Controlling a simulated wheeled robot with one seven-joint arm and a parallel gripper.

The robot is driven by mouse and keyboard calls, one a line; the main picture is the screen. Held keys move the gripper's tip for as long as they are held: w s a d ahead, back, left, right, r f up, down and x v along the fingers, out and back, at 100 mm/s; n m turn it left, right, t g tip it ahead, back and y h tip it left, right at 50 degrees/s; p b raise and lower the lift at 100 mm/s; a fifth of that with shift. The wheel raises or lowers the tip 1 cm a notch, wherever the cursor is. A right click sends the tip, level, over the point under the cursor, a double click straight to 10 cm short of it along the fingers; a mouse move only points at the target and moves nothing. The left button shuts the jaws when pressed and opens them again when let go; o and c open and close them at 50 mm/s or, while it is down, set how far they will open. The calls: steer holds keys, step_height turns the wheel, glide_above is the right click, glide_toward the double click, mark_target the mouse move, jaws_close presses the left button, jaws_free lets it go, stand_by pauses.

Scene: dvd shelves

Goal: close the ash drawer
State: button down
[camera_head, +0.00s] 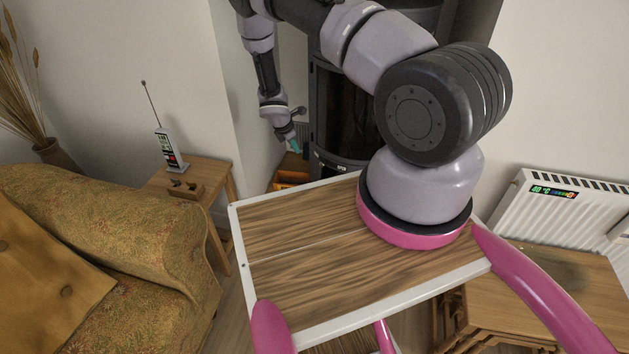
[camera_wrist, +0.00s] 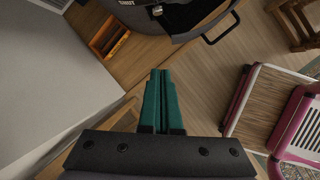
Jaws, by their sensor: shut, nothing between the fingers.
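The dark stove (camera_head: 342,110) stands in the corner beyond my arm in the head view. Its lower front, with a pale label, shows beside my gripper (camera_head: 296,147). In the wrist view, the stove's dark base (camera_wrist: 145,14) is at the top edge. A curved dark front with a bar handle (camera_wrist: 221,28) shows there, probably the ash drawer; how far it stands out is hard to tell, as the picture cuts it off. My gripper (camera_wrist: 161,73) has its green fingers together and empty, over the floor and apart from the stove.
A side table (camera_head: 205,175) with a phone (camera_head: 170,150) and a patterned sofa (camera_head: 120,240) are at left. A radiator (camera_head: 560,210) and wooden table (camera_head: 550,290) are at right.

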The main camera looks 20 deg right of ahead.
steer(key=s+f+n, duration=0.3)
steer(key=s+f, duration=0.1)
steer(key=f, duration=0.6)
steer(key=w+d+f, duration=0.3)
steer(key=d+f, duration=0.4)
steer(key=f, duration=0.1)
steer(key=shift+w+d+f, duration=0.15)
steer(key=shift+d+f, duration=0.05)
steer(key=shift+f, duration=0.15)
